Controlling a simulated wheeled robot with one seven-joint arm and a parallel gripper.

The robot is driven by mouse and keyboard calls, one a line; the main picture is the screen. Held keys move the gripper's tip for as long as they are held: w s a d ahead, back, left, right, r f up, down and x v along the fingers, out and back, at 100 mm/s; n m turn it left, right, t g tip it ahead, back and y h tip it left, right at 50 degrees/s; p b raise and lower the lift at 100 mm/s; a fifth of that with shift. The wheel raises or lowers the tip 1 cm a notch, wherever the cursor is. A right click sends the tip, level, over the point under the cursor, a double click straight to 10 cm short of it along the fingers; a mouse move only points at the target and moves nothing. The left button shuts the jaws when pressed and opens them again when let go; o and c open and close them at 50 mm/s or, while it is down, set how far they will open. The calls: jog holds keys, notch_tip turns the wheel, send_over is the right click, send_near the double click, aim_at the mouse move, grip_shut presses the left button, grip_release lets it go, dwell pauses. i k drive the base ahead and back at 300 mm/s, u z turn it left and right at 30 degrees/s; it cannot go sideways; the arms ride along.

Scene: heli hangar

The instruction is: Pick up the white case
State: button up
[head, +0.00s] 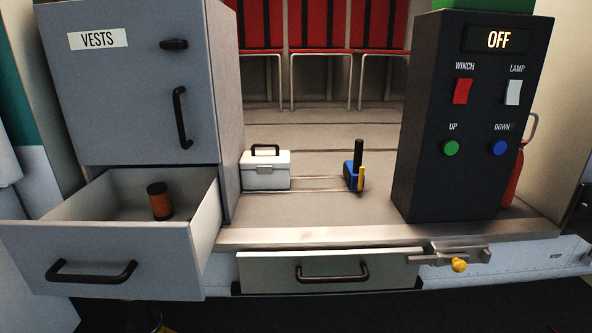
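The white case (266,174) is a small box with a black handle on top and a grey latch on its front. It stands upright on the grey deck, close to the right side of the grey vests cabinet. Nothing covers its front. My gripper is not in view.
The vests cabinet (140,105) has its lower drawer (105,262) pulled out, with an orange and black cylinder (159,201) inside. A blue tool (354,173) stands right of the case. A black control panel (465,120) reads OFF. A metal edge (380,234) runs along the deck's front.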

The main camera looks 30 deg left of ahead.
aim_at(260, 169)
jog(key=u, duration=0.05)
jog(key=k, duration=1.45)
jog(key=u, duration=1.05)
jog(key=i, duration=1)
jog(key=z, duration=0.1)
